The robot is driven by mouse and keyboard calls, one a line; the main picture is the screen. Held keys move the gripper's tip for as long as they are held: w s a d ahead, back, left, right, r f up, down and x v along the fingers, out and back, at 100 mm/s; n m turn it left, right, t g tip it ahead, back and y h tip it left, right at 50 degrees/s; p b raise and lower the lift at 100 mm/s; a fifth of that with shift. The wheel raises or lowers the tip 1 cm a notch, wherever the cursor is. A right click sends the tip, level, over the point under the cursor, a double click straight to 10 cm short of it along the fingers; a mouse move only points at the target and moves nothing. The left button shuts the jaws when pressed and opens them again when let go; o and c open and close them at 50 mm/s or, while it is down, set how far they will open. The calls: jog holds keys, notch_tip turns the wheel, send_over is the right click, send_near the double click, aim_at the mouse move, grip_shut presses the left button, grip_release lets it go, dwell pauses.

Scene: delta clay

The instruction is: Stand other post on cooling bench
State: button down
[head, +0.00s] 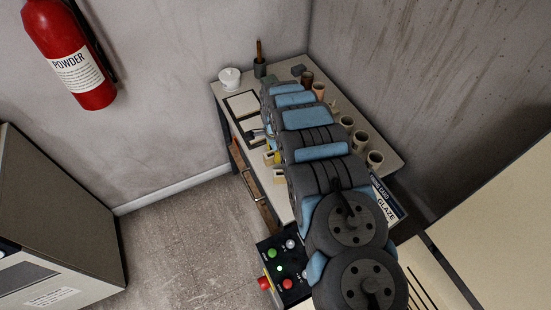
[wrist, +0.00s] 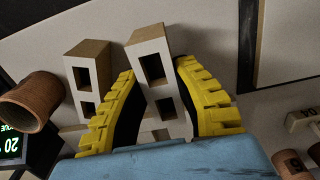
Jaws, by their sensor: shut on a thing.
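My gripper (wrist: 157,72) has ribbed yellow fingers and is shut on a pale post (wrist: 150,47) with square holes and a tan end, in the wrist view. A second, similar post (wrist: 88,52) stands just to the left of the held one, outside the fingers. Whether the held post touches the surface below cannot be told. In the head view my arm covers much of the pale-topped bench (head: 228,92). Small pale post shapes (head: 280,175) show at the arm's left edge, with a bit of yellow finger beside them.
Several cups (head: 361,141) line the bench's right side. A white lidded pot (head: 230,79) and a dark tool holder (head: 260,68) stand at the back. A button box (head: 283,262) is at the front.

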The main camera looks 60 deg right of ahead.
jog(key=shift+f, duration=0.8)
jog(key=shift+f, duration=0.2)
jog(key=c, duration=1)
grip_release()
jog(key=shift+o, duration=0.2)
jog(key=shift+r, duration=0.1)
jog(key=shift+r, duration=6.1)
